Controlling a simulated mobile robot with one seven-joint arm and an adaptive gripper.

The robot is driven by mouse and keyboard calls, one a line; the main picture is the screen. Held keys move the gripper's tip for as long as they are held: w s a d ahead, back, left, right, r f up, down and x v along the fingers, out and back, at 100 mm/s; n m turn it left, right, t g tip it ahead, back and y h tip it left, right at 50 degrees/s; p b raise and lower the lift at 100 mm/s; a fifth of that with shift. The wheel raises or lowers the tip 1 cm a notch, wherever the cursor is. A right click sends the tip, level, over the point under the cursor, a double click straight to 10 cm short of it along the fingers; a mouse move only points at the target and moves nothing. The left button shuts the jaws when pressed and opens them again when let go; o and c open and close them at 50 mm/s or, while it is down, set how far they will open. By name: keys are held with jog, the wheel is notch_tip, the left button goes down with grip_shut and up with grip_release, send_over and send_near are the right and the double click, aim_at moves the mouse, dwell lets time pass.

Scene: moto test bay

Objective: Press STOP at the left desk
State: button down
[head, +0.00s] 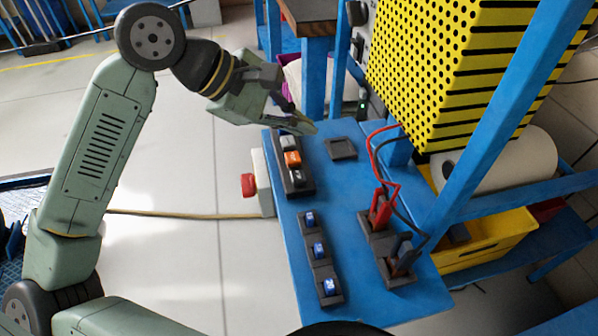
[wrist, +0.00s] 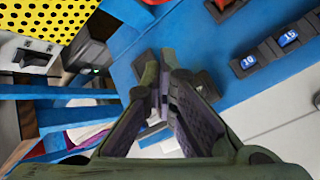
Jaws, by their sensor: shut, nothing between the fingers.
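A dark button box (head: 296,178) lies on the blue desk near its left edge. It carries a pale grey button (head: 289,143), an orange button (head: 292,159) and a dark button (head: 297,178); their labels are too small to read. A red button (head: 248,185) sticks out from a white box (head: 263,180) on the desk's left side. My gripper (head: 312,127) is shut and empty, above the far end of the desk, just beyond the button box. Its closed fingers (wrist: 161,78) fill the middle of the wrist view and hide part of the desk.
A row of blue labelled blocks (head: 318,250) lies on the near desk; two read 10 and 15 in the wrist view. A dark square pad (head: 341,149), red plug (head: 380,208) and black plug (head: 401,258) with cables are to the right. A yellow perforated panel (head: 450,70) rises behind.

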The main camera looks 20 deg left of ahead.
jog(key=shift+f, duration=0.15)
jog(key=b, duration=0.4)
send_over(298, 178)
notch_tip(298, 178, down, 7)
jog(key=shift+d+f, duration=0.1)
jog(key=shift+f, duration=0.05)
jog(key=shift+f+b, duration=0.6)
jog(key=shift+b, duration=0.25)
jog(key=shift+f, duration=0.1)
dwell(0.4)
jog(key=shift+f+b, duration=0.35)
jog(key=shift+b, duration=0.45)
jog(key=shift+f+b, duration=0.5)
jog(key=shift+b, duration=0.4)
dwell(0.4)
jog(key=shift+r, duration=0.95)
jog(key=shift+r, duration=0.1)
